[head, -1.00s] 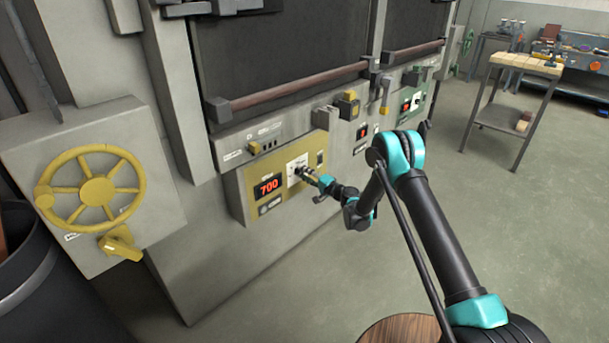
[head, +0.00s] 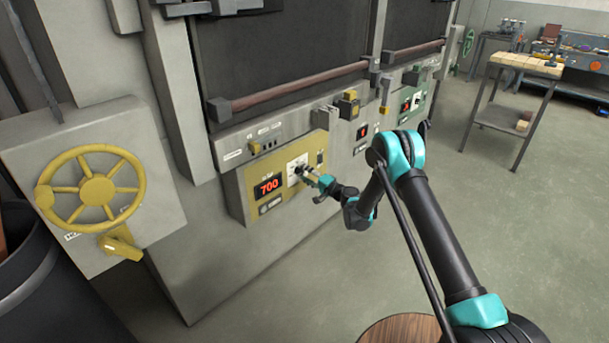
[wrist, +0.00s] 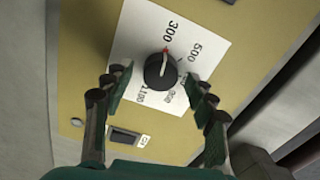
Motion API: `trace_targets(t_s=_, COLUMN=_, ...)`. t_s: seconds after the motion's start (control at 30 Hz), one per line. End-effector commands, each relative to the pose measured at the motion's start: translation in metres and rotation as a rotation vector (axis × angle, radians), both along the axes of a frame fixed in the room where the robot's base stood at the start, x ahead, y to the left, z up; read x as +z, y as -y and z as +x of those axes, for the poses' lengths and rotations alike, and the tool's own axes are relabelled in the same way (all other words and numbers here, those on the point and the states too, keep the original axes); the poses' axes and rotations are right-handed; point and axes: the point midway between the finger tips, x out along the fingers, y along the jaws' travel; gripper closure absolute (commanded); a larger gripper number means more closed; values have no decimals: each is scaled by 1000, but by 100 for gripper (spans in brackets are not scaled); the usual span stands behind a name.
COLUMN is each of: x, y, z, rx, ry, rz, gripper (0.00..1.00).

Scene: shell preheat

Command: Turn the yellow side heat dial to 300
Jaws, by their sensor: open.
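The black heat dial (wrist: 160,70) sits on a white scale plate (wrist: 138,28) on the yellow panel. In the wrist view its red pointer mark lines up with the printed 300. The dial also shows small in the head view (head: 300,171). My gripper (wrist: 157,80) is open, with one finger on either side of the dial in the wrist view. The fingers do not appear to touch the dial. In the head view my gripper (head: 317,181) is just in front of the panel. The red display (head: 268,187) beside the dial reads 700.
A rocker switch (wrist: 124,138) is on the panel near the left finger. A yellow handwheel (head: 97,190) and a yellow lever (head: 120,243) are at the left. A green panel (head: 410,103) stands farther right. The floor at right is open up to a cart (head: 500,120).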

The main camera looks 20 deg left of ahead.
Motion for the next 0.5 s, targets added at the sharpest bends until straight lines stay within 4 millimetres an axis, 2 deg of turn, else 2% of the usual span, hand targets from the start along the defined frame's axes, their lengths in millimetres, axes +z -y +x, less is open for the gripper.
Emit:
trace_targets(t_s=0.17, x=0, y=12, z=-3, rx=-2, ry=0, rz=0, gripper=43)
trace_targets(t_s=0.5, x=0, y=59, z=-24, rx=-2, ry=0, rz=0, gripper=43)
